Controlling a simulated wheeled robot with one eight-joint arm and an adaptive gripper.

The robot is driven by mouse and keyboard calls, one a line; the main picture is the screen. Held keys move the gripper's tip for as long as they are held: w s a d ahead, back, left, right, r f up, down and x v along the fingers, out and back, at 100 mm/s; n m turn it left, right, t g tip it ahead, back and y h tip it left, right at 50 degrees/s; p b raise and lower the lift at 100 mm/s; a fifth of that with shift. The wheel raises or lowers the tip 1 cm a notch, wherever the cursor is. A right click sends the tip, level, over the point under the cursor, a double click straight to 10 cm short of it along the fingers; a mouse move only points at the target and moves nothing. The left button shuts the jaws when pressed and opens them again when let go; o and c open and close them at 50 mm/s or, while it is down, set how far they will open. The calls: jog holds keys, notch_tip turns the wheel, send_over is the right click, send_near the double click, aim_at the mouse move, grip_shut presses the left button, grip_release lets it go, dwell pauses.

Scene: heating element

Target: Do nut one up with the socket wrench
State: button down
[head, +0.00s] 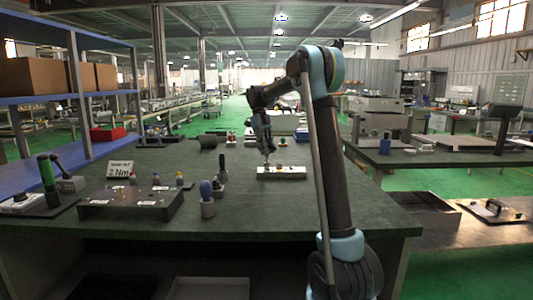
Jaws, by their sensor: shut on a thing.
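A pale, flat fixture (282,174) lies on the dark green bench top, with small parts on it. The nuts on it are too small to tell apart. My gripper (266,142) is over the fixture's left end, pointing down, and is shut on a slim tool, which looks like the socket wrench (267,156). The tool's lower end reaches down to the fixture's left part. I cannot tell whether it sits on a nut.
Left on the bench (130,226) are a dark raised rack (130,203) with small tools, a sign reading 2 Nm (119,170) and a blue-topped tool in a grey holder (207,199). Small items stand behind the fixture. The bench front is mostly clear.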

jog(key=shift+r, duration=0.4)
jog(key=shift+n+t+h, duration=0.5)
jog(key=shift+n+h, duration=0.2)
jog(key=shift+n, duration=1.3)
jog(key=shift+s+n+t, duration=0.1)
jog(key=shift+n+t, duration=0.2)
jog(key=shift+n, duration=0.5)
jog(key=shift+n+t+h, duration=0.4)
jog(key=shift+n, duration=0.8)
